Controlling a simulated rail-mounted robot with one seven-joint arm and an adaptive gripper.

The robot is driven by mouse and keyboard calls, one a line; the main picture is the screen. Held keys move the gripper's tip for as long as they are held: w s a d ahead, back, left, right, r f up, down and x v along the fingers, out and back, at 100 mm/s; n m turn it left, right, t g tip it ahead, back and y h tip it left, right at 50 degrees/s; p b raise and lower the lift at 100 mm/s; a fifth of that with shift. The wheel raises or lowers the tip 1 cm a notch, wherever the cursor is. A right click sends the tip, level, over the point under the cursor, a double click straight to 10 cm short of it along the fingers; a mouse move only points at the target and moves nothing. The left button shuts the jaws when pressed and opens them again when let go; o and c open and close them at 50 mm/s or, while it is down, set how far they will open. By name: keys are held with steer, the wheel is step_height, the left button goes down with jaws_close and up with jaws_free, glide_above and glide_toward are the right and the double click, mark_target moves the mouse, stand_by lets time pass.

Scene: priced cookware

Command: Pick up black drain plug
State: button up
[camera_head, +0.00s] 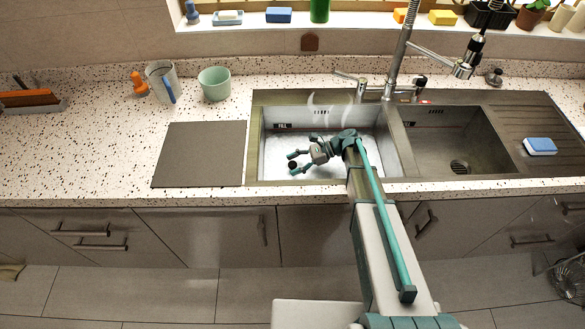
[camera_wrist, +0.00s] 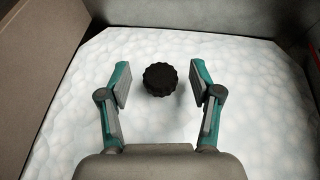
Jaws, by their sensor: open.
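The black drain plug (camera_wrist: 160,79) is a small round black piece with a ridged edge. In the wrist view it lies between and slightly ahead of my open fingertips, with a gap on both sides. In the head view the plug (camera_head: 293,165) is a small dark spot by the fingers, over the left basin. My gripper (camera_head: 296,160) has green and grey fingers and reaches into the left sink basin. In the wrist view my gripper (camera_wrist: 160,83) is open and empty. I cannot tell how high the fingertips are relative to the plug.
The left basin (camera_head: 275,140) is filled with white foam, with steam above it. Its walls surround my gripper. The right basin (camera_head: 455,140) is empty. A tap (camera_head: 398,55) stands behind. A dark board (camera_head: 200,153) lies left of the sink, and a blue sponge (camera_head: 540,145) lies right.

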steer(key=shift+s+a+f, duration=0.1)
steer(key=shift+a+f, duration=0.1)
steer(key=shift+a, duration=0.3)
jaws_close()
steer(key=shift+r, duration=0.1)
